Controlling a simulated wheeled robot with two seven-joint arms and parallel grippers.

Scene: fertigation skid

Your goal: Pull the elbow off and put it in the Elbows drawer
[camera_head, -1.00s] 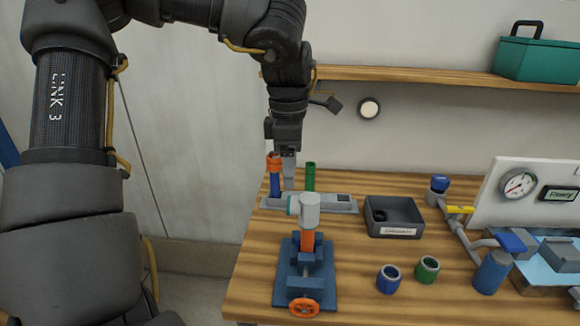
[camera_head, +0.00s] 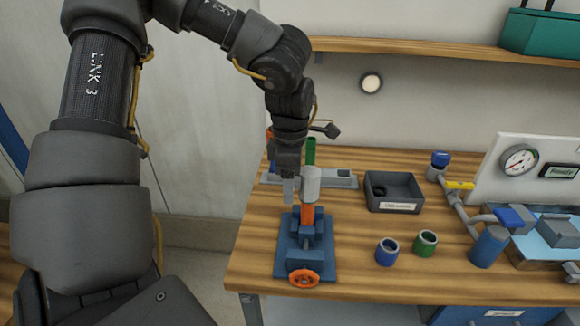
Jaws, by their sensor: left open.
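The light grey elbow (camera_head: 311,184) sits on top of an orange upright pipe (camera_head: 307,216), which is held in a blue vise (camera_head: 321,260) with an orange handwheel. My left gripper (camera_head: 289,190) is open and points down at the elbow's left side. A grey finger covers the elbow's side mouth; I cannot tell whether it touches. Under the tabletop, a blue drawer front (camera_head: 460,315) with a white label shows at the bottom edge. The label is too small to read. My right gripper is not in view.
A grey rack (camera_head: 340,180) with a green tube (camera_head: 310,151) stands behind the elbow. A dark labelled bin (camera_head: 393,207) is to its right. A pipe assembly with a gauge panel (camera_head: 537,160) fills the right side.

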